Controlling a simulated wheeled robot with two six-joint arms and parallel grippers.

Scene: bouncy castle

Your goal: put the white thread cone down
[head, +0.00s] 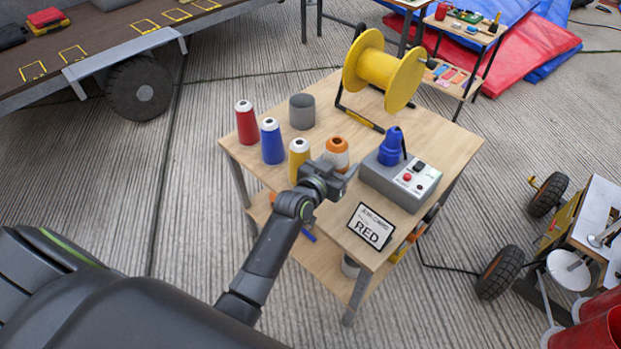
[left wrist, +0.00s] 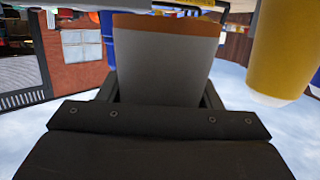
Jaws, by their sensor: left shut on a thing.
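The white thread cone (head: 337,158) has an orange upper end and stands roughly upright over the table. My left gripper (head: 333,174) is shut on it from the near side and hides its lower part. In the left wrist view the cone (left wrist: 165,70) fills the space between the fingers, pale with an orange-brown band. I cannot tell whether its base touches the wooden table (head: 330,205). My right gripper is not in view.
A yellow cone (head: 299,165) stands close left, with blue (head: 272,145) and red (head: 246,125) cones beyond. A grey cup (head: 302,111), yellow spool (head: 384,70), control box (head: 400,180) and a card reading RED (head: 370,228) also occupy the tabletop. Bare wood lies between gripper and card.

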